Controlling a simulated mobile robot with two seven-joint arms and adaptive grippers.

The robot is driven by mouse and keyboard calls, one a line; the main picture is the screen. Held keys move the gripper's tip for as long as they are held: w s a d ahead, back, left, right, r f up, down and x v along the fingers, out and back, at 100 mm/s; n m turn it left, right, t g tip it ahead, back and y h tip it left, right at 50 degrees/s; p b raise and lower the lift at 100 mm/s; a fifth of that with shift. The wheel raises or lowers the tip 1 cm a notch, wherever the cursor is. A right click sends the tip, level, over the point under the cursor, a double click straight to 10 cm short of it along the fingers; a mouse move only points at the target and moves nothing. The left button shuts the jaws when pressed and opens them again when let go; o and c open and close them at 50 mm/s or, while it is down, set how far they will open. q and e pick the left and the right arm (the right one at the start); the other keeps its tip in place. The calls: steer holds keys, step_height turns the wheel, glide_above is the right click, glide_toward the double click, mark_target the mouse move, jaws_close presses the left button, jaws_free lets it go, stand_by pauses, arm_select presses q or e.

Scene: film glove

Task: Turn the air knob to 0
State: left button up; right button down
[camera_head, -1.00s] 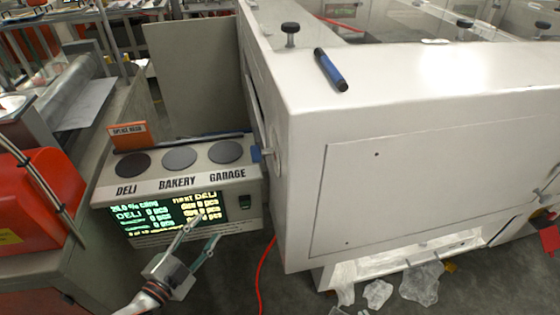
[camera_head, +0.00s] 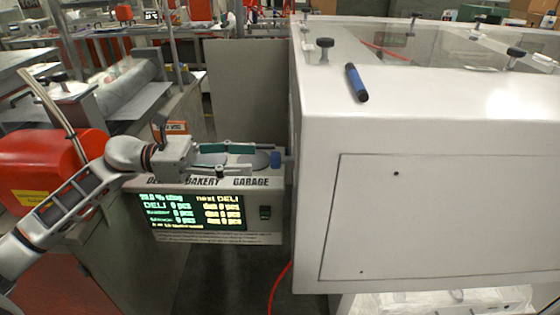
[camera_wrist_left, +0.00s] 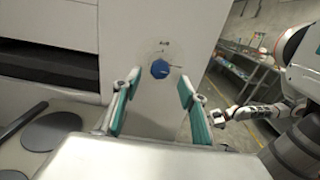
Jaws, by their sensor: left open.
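The air knob is a blue knob (camera_wrist_left: 160,69) with small markings around it, on the white side panel of the big machine. In the head view it shows as a small blue piece (camera_head: 276,159) at the machine's left side. My left gripper (camera_head: 260,160) is open and empty over the top of the counter box, pointing right at the knob. In the left wrist view its green-padded fingers (camera_wrist_left: 160,79) stand on either side of the knob, which appears beyond the tips. What looks like my right gripper (camera_wrist_left: 222,115) shows small at the right; its opening is unclear.
The box with a lit display (camera_head: 192,211) and dark round discs (camera_wrist_left: 50,130) lies below my left gripper. A red machine (camera_head: 45,160) stands left. A red cable (camera_head: 280,285) hangs below.

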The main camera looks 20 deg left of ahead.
mark_target(277, 159)
arm_select(q)
steer(key=p+x, duration=0.1)
steer(key=x, duration=0.5)
steer(key=shift+d+r, duration=0.15)
steer(key=shift+d, duration=0.15)
steer(key=shift+w+d, duration=0.2)
steer(key=shift+d, duration=0.3)
